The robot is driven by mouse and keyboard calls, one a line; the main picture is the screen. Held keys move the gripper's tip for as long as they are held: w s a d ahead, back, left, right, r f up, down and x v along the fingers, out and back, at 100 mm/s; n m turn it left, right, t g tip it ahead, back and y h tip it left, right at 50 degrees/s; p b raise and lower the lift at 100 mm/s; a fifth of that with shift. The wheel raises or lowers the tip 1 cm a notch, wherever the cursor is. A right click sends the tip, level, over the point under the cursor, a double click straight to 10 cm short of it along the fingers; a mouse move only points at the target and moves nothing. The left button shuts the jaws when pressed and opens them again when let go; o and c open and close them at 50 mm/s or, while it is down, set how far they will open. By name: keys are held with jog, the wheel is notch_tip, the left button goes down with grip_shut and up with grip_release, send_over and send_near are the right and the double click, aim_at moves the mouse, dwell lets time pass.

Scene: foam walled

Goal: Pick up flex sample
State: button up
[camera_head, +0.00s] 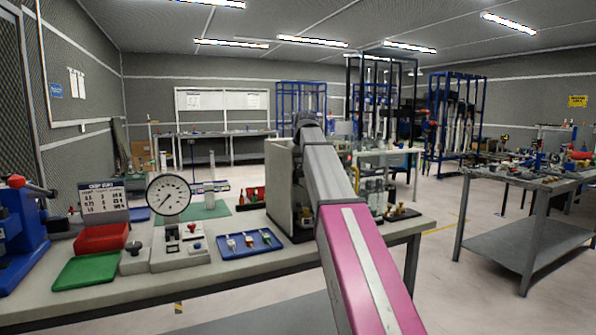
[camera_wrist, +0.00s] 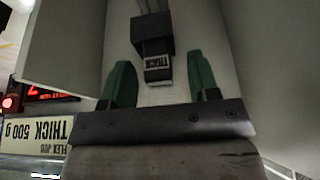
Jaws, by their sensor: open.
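In the wrist view my gripper (camera_wrist: 160,64) is open, with one green finger on each side. Between and just beyond the fingertips is a small dark block (camera_wrist: 153,35) with a white label reading THICK, upside down; thin dark rods run from it to the top edge. It may be the flex sample; I cannot tell for sure. A gap shows between each finger and the block. In the head view my arm reaches to a beige walled box on the bench, and my gripper is hidden there.
Pale walls of the beige box (camera_head: 281,185) stand close on both sides of my gripper. The bench also holds a blue tray (camera_head: 232,254), a dial gauge (camera_head: 168,194) and a red bin (camera_head: 101,238).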

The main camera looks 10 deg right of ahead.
jog(key=c, duration=1)
jog(key=shift+r, duration=0.1)
